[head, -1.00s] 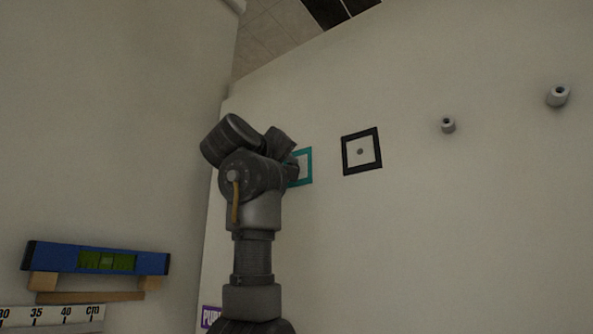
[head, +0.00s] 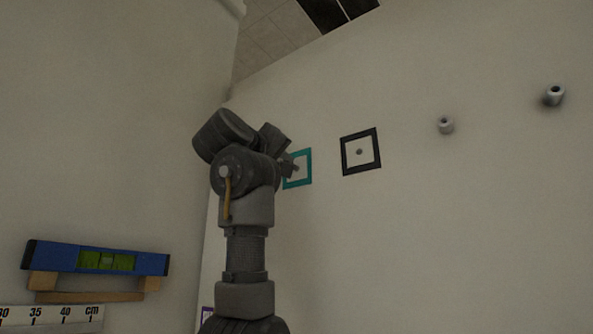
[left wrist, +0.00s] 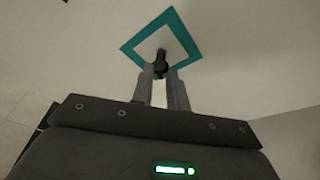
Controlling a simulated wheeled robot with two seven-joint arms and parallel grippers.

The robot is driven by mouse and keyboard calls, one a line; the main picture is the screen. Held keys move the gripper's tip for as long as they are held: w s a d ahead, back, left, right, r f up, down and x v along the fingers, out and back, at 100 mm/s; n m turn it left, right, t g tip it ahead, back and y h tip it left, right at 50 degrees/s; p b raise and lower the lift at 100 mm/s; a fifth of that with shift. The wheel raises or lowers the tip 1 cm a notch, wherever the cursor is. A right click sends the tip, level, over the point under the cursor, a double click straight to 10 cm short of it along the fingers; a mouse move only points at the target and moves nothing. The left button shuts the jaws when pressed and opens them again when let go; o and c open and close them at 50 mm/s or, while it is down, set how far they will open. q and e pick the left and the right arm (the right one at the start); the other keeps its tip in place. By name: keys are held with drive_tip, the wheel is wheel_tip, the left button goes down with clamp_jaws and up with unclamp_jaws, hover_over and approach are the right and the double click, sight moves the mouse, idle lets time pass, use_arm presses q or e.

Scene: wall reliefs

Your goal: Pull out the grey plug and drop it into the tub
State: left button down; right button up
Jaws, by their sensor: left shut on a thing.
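My left gripper (head: 289,166) reaches to a teal square frame (head: 309,167) on the wall. In the left wrist view its two fingers (left wrist: 162,75) are shut on a small dark grey plug (left wrist: 161,60) in front of the teal frame (left wrist: 187,38). I cannot tell whether the plug is still in the wall or clear of it. My right gripper and the tub are not in view.
A black square frame (head: 378,150) with a small grey round spot in it is right of the teal one. Two grey cylinders (head: 446,125) (head: 554,95) stick out farther right. A blue level (head: 65,257) rests on wooden supports at left, above a ruler (head: 50,318).

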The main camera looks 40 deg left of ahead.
use_arm(q)
drive_tip(key=shift+s, duration=0.1)
drive_tip(key=s+b, duration=0.2)
drive_tip(key=s, duration=0.2)
idle(0.6)
drive_tip(key=shift+w, duration=0.1)
idle(0.4)
